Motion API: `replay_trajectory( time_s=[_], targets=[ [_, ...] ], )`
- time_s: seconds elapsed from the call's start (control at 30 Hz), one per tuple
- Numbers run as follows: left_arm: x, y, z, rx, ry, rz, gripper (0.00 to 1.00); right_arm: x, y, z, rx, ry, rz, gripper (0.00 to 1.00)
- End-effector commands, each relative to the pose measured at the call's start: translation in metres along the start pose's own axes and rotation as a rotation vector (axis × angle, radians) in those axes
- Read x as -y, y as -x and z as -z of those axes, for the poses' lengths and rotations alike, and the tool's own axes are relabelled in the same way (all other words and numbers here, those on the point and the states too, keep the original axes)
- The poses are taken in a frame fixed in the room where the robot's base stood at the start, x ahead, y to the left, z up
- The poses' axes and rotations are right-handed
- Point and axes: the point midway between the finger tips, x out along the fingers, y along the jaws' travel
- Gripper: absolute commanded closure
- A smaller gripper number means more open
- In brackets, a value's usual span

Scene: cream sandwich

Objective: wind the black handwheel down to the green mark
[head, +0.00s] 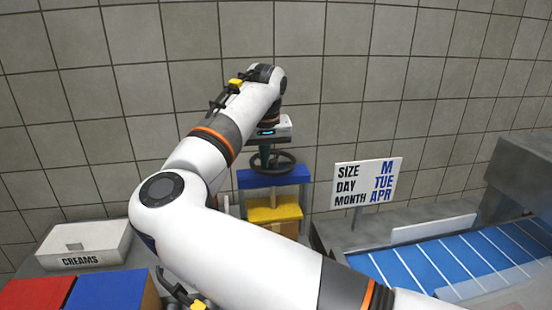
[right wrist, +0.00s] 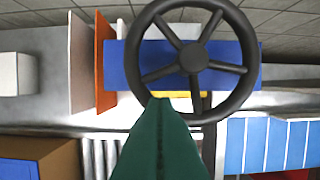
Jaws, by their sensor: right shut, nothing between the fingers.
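The black handwheel (head: 286,167) sits above a blue crossbeam (head: 250,180) with a yellow block (head: 275,212) below it. In the right wrist view, the handwheel (right wrist: 246,78) shows its spokes and hub over the blue crossbeam (right wrist: 122,65). My right gripper (head: 264,160) is at the wheel, pointing down. Its green fingers (right wrist: 165,104) are shut and empty, their tips overlapping the lower rim in the right wrist view; I cannot tell whether they touch it. No green mark can be made out. My left gripper is not in view.
A white CREAMS box (head: 82,262) stands at left behind red (head: 35,293) and blue (head: 108,291) blocks. A SIZE/DAY/MONTH sign (head: 366,183) stands right of the wheel, near a blue conveyor (head: 440,262). My right arm covers the middle foreground. A tiled wall is behind.

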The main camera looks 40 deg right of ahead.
Motion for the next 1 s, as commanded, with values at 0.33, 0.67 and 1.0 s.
replay_trajectory(
  time_s=[0.33, 0.67, 1.0],
  targets=[
    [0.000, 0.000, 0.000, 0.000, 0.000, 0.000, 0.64, -0.003, -0.003, 0.000, -0.006, 0.002, -0.003, 1.00],
    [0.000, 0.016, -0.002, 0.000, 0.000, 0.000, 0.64, -0.002, 0.020, -0.004, -0.002, 0.002, -0.002, 1.00],
    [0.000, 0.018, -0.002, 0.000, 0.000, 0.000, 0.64, -0.002, 0.024, -0.005, -0.001, 0.001, -0.002, 1.00]
  ],
)
